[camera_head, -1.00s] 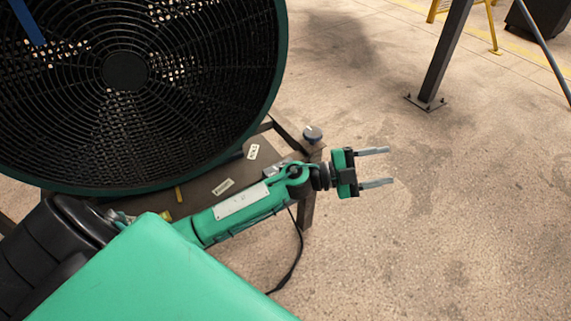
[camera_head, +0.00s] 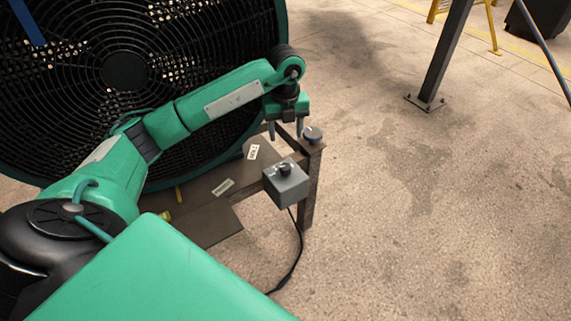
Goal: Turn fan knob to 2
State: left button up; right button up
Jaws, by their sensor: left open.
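A large black fan (camera_head: 125,72) with a round wire grille stands at the left. A grey control box (camera_head: 288,188) with a black knob (camera_head: 285,170) on top is fixed to the front of the fan's stand, with a cable hanging below. The knob's setting is too small to read. A round grey-topped knob (camera_head: 312,134) sits on the stand's right corner. My left gripper (camera_head: 286,128) points down, open and empty, above and behind the control box and just left of the round knob. My right gripper is out of view.
The brown metal stand (camera_head: 205,222) carries small white labels (camera_head: 253,152). A dark post (camera_head: 445,55) is bolted to the floor at the upper right, near a yellow frame (camera_head: 493,30). The concrete floor (camera_head: 430,220) on the right is clear.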

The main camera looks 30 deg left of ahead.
aim_at(285, 166)
pick_arm(q)
notch_tip(285, 166, down, 14)
jog(key=shift+r, duration=0.15)
dwell(0.3)
jog(key=c, duration=1)
